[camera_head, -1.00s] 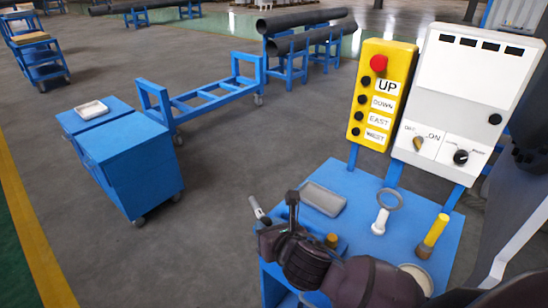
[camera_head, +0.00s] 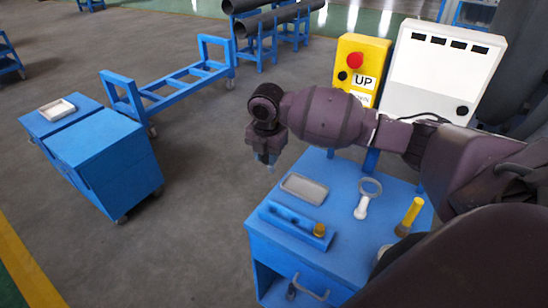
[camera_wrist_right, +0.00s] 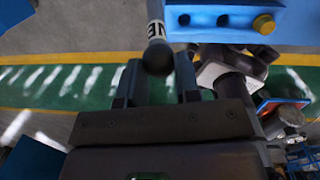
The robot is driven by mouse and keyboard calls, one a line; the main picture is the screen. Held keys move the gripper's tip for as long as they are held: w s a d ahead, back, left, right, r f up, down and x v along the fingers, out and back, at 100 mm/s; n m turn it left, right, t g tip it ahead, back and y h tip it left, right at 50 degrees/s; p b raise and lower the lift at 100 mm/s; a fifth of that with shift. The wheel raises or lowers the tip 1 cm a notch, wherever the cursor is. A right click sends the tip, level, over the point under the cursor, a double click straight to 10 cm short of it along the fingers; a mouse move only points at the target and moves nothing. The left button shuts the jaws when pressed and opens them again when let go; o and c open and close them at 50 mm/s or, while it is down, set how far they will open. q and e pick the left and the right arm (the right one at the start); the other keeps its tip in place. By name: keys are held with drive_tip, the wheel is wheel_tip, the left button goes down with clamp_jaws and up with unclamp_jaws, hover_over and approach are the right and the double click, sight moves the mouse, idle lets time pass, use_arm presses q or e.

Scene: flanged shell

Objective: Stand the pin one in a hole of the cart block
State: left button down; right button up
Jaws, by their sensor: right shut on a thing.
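My right gripper (camera_head: 268,160) hangs above the floor just beyond the cart's back-left corner. In the right wrist view its fingers (camera_wrist_right: 160,82) are closed on a pin (camera_wrist_right: 156,30) with a dark round knob and a white label, of which "NE" is readable. In the head view the pin is mostly hidden, with only a small pale tip below the fingers. The blue cart block (camera_head: 290,222) lies on the blue cart, apart from the pin. The right wrist view also shows the block (camera_wrist_right: 243,20), with two open holes and a yellow plug (camera_wrist_right: 263,24). My left gripper is out of view.
Yellow (camera_head: 357,80) and white (camera_head: 440,80) control boxes stand behind. A blue cabinet (camera_head: 105,150) is at left, with open floor between.

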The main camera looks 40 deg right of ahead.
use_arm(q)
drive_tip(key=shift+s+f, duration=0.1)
use_arm(e)
drive_tip(key=s+m+y, duration=0.2)
drive_tip(key=m, duration=0.1)
drive_tip(key=s+m+g+y, duration=0.1)
drive_tip(key=s+m+y, duration=0.1)
drive_tip(key=m+y, duration=0.1)
drive_tip(key=shift+a+r, duration=0.1)
drive_tip(key=shift+a, duration=0.05)
use_arm(q)
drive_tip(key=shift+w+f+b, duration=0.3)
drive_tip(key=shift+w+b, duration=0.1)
drive_tip(key=shift+b, duration=0.5)
use_arm(e)
drive_tip(key=shift+f, duration=2.9)
use_arm(q)
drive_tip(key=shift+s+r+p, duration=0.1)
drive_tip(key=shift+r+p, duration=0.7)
drive_tip(key=shift+p, duration=0.2)
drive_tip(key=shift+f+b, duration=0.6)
drive_tip(key=shift+b, duration=0.1)
use_arm(e)
drive_tip(key=shift+f, duration=1.95)
